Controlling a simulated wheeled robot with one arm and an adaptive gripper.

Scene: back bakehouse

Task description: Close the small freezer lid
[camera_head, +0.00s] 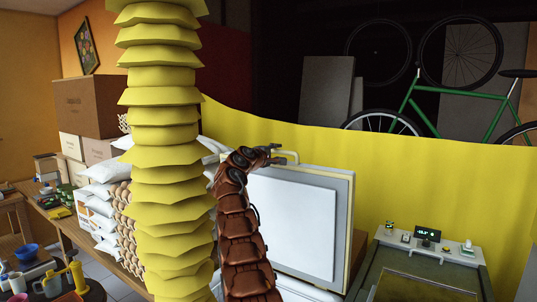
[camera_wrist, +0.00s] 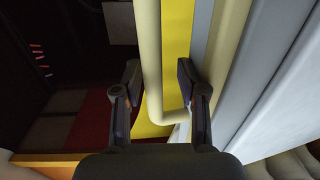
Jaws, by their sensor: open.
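The small freezer lid (camera_head: 292,225) stands raised, its white inner panel facing me in a cream-yellow frame. A pale yellow tube handle (camera_head: 287,154) sticks out at its top edge. My gripper (camera_head: 268,153) is at that top edge beside the handle. In the wrist view my gripper (camera_wrist: 158,75) is open, with the handle bar (camera_wrist: 148,50) running between its two fingers. The lid's pale edge (camera_wrist: 225,80) is right of the fingers. The freezer body is mostly hidden behind my arm.
A yellow curtain (camera_head: 430,185) hangs behind the lid. At right stands a grey counter unit (camera_head: 425,262) with a small lit display (camera_head: 428,234). At left, white sacks (camera_head: 103,195) and boxes (camera_head: 88,100) crowd a bench. A green bicycle (camera_head: 450,107) is beyond the curtain.

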